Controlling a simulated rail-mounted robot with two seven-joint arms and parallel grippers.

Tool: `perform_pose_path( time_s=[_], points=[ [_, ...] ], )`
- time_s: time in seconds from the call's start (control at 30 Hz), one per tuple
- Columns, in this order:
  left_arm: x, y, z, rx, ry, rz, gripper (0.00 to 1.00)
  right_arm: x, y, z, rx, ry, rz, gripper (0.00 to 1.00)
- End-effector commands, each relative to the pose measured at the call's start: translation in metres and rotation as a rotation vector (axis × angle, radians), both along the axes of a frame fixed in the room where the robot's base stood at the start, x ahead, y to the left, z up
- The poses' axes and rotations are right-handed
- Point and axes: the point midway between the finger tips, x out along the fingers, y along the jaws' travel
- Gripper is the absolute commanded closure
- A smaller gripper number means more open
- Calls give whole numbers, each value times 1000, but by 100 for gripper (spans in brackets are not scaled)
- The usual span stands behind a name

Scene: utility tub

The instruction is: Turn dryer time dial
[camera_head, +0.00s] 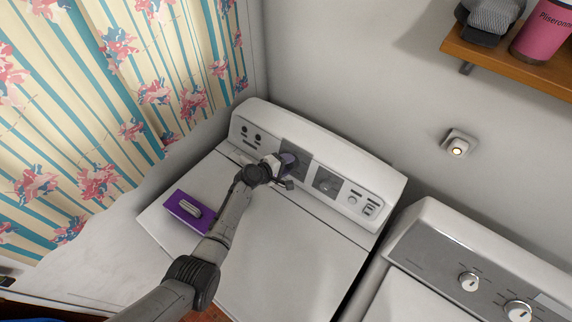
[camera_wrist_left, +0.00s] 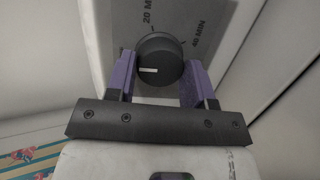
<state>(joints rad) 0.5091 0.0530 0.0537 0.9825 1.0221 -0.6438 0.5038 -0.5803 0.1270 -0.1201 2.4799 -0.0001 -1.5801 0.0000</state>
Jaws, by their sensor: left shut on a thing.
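The white dryer (camera_head: 285,240) has a control panel along its back edge. In the left wrist view, the dark round time dial (camera_wrist_left: 160,62) has a white pointer line aimed left. The labels "20 MIN" and "40 MIN" are printed around it. My left gripper (camera_head: 286,163) is at the panel's left-middle grey plate and hides most of this dial in the head view. Its two purple fingers (camera_wrist_left: 160,72) stand on either side of the dial and are shut on it. My right gripper is not in view.
Another dial (camera_head: 327,183) and small buttons are farther right on the panel. A purple item (camera_head: 187,211) lies on the dryer top at left. A second machine (camera_head: 425,245) stands at right. A wooden shelf (camera_head: 510,65) with a pink container (camera_head: 542,32) is above. A curtain (camera_head: 110,110) hangs left.

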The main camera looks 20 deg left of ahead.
Motion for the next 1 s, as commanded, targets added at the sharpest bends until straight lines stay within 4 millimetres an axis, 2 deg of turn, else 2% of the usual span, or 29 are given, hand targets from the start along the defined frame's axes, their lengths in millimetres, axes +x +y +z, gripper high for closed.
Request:
perform_pose_path(
  time_s=[0.57, 0.6, 0.83, 1.0],
  points=[
    [0, 0, -1, -26, 9, 10, 76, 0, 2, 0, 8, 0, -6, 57],
    [0, 0, -1, -26, 9, 10, 50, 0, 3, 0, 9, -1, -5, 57],
    [0, 0, -1, -25, 8, 10, 28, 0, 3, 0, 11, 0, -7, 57],
    [0, 0, 0, -24, 8, 10, 26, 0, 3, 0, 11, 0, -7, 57]
  ],
)
